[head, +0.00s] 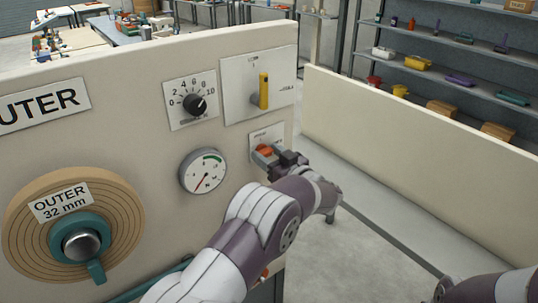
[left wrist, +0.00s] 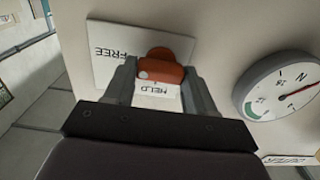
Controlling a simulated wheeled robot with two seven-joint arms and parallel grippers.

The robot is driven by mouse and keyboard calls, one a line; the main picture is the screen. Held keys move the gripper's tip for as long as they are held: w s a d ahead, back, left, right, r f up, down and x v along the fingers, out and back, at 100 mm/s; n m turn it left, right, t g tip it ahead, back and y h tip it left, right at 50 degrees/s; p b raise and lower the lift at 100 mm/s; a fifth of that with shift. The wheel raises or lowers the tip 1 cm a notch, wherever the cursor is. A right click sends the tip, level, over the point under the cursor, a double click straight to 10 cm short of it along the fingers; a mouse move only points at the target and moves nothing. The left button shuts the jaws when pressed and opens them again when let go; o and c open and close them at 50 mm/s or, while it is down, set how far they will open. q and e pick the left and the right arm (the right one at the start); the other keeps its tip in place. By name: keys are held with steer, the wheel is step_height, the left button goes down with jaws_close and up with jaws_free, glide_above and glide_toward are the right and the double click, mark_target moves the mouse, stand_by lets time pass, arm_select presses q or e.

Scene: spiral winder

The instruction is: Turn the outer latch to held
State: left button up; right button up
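The outer latch is an orange-red knob (head: 264,150) on a small white plate (head: 259,137) at the panel's lower right. In the left wrist view the knob (left wrist: 162,69) sits between my two finger tips, which appear to touch it on both sides. A pale dot shows on the knob's lower left end there, between the upside-down FREE and HELD labels. My left gripper (head: 277,160) reaches the plate from the front right and hides part of the plate. My right gripper is out of view; only a bit of my right arm shows at the bottom right.
A pressure-style gauge (head: 202,171) is left of the latch. Above are a numbered dial (head: 194,104) and a yellow lever (head: 263,91). The wound OUTER spool (head: 118,225) is at lower left. A low cream wall (head: 420,130) stands to the right.

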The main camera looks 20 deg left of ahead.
arm_select(q)
steer(key=c, duration=0.4)
steer(key=n+b, duration=0.4)
steer(key=shift+s+f+n, duration=0.1)
steer(key=shift+f+n, duration=0.2)
steer(key=n+b, duration=0.9)
steer(key=shift+a+f, duration=0.1)
steer(key=shift+f, duration=0.05)
steer(key=shift+n+b, duration=2.05)
steer(key=shift+n, duration=0.15)
steer(key=shift+r, duration=0.2)
steer(key=o, duration=1)
